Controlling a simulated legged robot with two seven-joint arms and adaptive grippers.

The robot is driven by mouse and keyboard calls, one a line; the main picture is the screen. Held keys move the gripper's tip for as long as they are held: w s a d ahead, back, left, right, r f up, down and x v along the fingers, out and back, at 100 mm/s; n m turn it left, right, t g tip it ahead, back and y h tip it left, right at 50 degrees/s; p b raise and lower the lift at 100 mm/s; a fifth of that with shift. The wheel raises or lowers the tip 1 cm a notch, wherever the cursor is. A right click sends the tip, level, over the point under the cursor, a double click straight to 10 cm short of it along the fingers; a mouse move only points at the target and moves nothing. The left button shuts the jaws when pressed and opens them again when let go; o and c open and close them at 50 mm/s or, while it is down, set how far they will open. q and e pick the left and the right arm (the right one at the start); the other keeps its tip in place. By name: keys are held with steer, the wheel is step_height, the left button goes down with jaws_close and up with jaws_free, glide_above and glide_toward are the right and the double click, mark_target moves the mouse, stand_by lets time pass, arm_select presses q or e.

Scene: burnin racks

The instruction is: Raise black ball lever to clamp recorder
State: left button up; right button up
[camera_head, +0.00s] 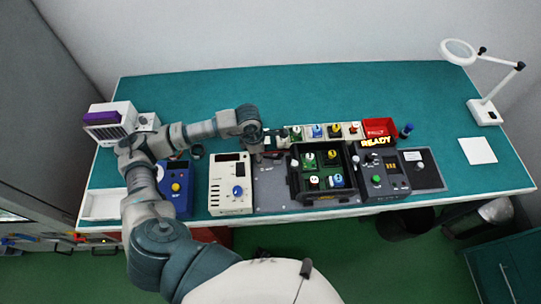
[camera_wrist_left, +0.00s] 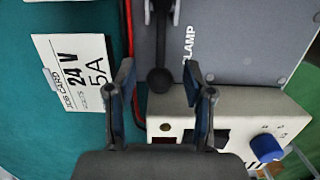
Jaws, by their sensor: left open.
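The black ball lever (camera_wrist_left: 160,80) shows in the left wrist view, its round knob on a short dark shaft over a grey plate (camera_wrist_left: 230,45) marked "CLAMP". My left gripper (camera_wrist_left: 160,68) is open, with one finger on each side of the knob in the picture. Gaps show on both sides, and I cannot tell the depth between knob and fingers. In the head view my left gripper (camera_head: 276,142) is over the back of the grey plate (camera_head: 275,192), and the lever is hard to make out there. I cannot tell which unit is the recorder. My right gripper is not in view.
A cream box with a blue knob (camera_head: 231,185) stands left of the plate. A black open case (camera_head: 322,198) and a dark "READY" unit (camera_head: 386,184) stand right. A job card (camera_wrist_left: 75,72) reads "24 V 5A". The table's back (camera_head: 300,90) is clear.

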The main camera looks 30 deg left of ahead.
arm_select(q)
jaws_close()
steer(key=shift+a, duration=0.1)
steer(key=shift+r, duration=0.1)
